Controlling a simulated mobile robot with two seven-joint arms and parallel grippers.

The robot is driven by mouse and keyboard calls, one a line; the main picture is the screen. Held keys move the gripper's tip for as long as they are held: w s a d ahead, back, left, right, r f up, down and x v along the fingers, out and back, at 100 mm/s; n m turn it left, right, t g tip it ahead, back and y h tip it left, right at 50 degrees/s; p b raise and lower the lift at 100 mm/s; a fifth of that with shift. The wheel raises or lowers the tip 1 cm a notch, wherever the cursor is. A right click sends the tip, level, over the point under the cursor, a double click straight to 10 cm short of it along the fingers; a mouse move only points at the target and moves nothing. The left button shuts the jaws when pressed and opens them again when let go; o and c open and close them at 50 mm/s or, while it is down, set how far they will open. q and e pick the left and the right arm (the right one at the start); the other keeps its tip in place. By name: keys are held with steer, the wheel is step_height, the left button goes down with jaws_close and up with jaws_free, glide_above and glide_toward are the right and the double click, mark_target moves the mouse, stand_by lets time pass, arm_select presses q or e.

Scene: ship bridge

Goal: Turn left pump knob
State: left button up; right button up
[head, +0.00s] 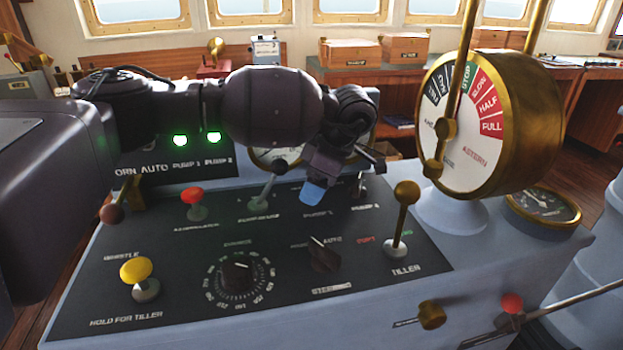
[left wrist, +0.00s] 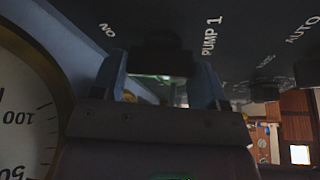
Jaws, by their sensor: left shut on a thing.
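My left gripper (head: 313,190) reaches down onto the console panel, its blue fingertip just above the PUMP 1 label. In the left wrist view, the dark left pump knob (left wrist: 165,48) sits beside the PUMP 1 lettering. The two blue fingers of my left gripper (left wrist: 160,78) stand on either side of it, shut on it. In the head view my gripper hides this knob. The PUMP 2 knob (head: 360,187) shows partly, just right of my gripper. My right gripper is in neither view.
The panel also carries a red button (head: 191,197), a grey lever (head: 268,183), a yellow whistle knob (head: 136,270), a round dial knob (head: 238,270), a steering selector (head: 324,256) and a brass tiller lever (head: 403,215). The large brass telegraph (head: 490,110) stands close on the right.

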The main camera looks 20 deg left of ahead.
arm_select(q)
steer(key=shift+r+n+p, duration=0.3)
steer(key=shift+n+p, duration=0.15)
steer(key=shift+n, duration=0.35)
steer(key=shift+f+n+g+h+p, duration=0.2)
steer(key=shift+n+g+h+p, duration=0.35)
steer(key=shift+n, duration=0.75)
steer(key=shift+g+y, duration=0.25)
steer(key=shift+f, duration=0.1)
steer(key=o, duration=0.9)
